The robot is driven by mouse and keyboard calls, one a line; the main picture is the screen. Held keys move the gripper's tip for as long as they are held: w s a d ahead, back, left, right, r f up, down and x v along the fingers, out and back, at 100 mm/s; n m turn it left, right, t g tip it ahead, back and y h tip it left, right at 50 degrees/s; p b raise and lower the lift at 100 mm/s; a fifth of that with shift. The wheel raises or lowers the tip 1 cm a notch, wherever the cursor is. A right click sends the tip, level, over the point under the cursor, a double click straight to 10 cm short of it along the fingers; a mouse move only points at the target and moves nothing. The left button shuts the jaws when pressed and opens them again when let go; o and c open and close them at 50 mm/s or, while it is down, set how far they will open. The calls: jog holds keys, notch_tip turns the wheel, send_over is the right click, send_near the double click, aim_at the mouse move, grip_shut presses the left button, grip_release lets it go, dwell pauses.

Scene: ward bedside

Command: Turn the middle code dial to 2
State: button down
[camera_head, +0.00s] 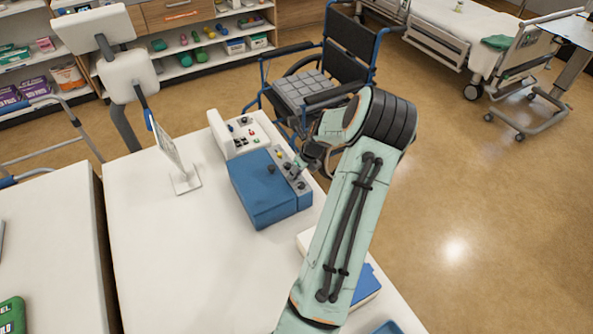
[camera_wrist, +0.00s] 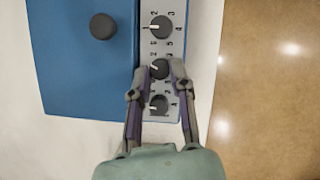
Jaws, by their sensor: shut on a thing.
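A blue box (camera_head: 265,195) stands on the white table, and it also shows in the wrist view (camera_wrist: 85,60). Its grey panel carries a column of three black code dials with printed numbers. In the wrist view the top dial (camera_wrist: 161,27) and bottom dial (camera_wrist: 158,104) are free. My gripper (camera_wrist: 162,72) has its fingers on either side of the middle dial (camera_wrist: 159,69) and is shut on it. The fingers partly hide the middle dial's numbers, so I cannot tell its setting.
A round black knob (camera_wrist: 102,26) sits on the box's blue top. A white device with buttons (camera_head: 240,132) stands behind the box. A sign on a stand (camera_head: 170,155) is to the left. A wheelchair (camera_head: 325,75) is beyond the table (camera_head: 170,260), whose front left is clear.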

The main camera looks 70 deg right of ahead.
dwell(0.4)
jog(key=c, duration=1)
grip_release()
